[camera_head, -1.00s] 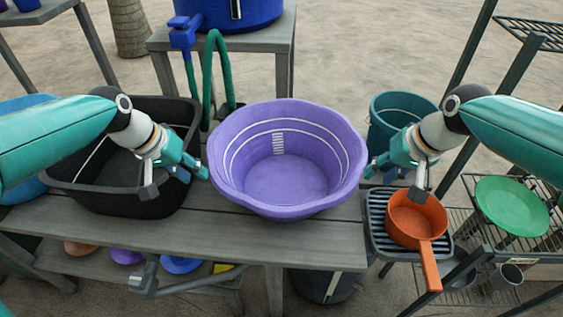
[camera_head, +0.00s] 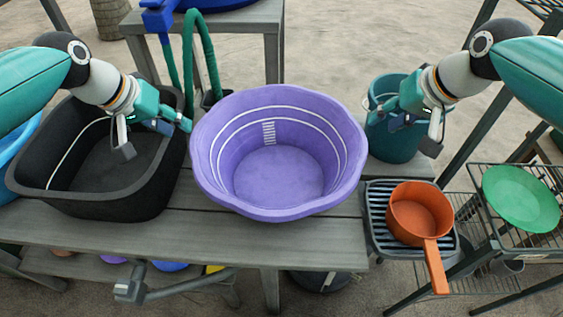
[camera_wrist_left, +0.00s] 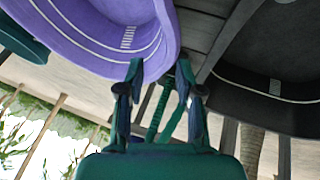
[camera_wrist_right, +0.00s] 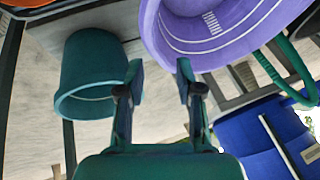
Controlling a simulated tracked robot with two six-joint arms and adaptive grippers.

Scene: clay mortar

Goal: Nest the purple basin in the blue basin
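The purple basin (camera_head: 280,178) sits upright and empty on the grey wooden bench. A light blue basin (camera_head: 14,170) shows only in part at the far left edge, mostly hidden behind a black basin. My left gripper (camera_head: 183,122) is open at the purple basin's left rim; in the left wrist view its fingers (camera_wrist_left: 160,72) are apart with the purple rim (camera_wrist_left: 169,35) close to their tips. My right gripper (camera_head: 388,118) is open just past the purple basin's right rim; in the right wrist view its fingers (camera_wrist_right: 160,72) are apart beside that rim. Contact cannot be told.
The black basin (camera_head: 140,192) stands on the bench close to the purple basin's left. A teal bucket (camera_head: 395,148) is behind my right gripper. An orange pan (camera_head: 416,213) sits on a ribbed tray at right, near a rack with a green plate (camera_head: 520,198). A green hose (camera_head: 205,55) rises behind.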

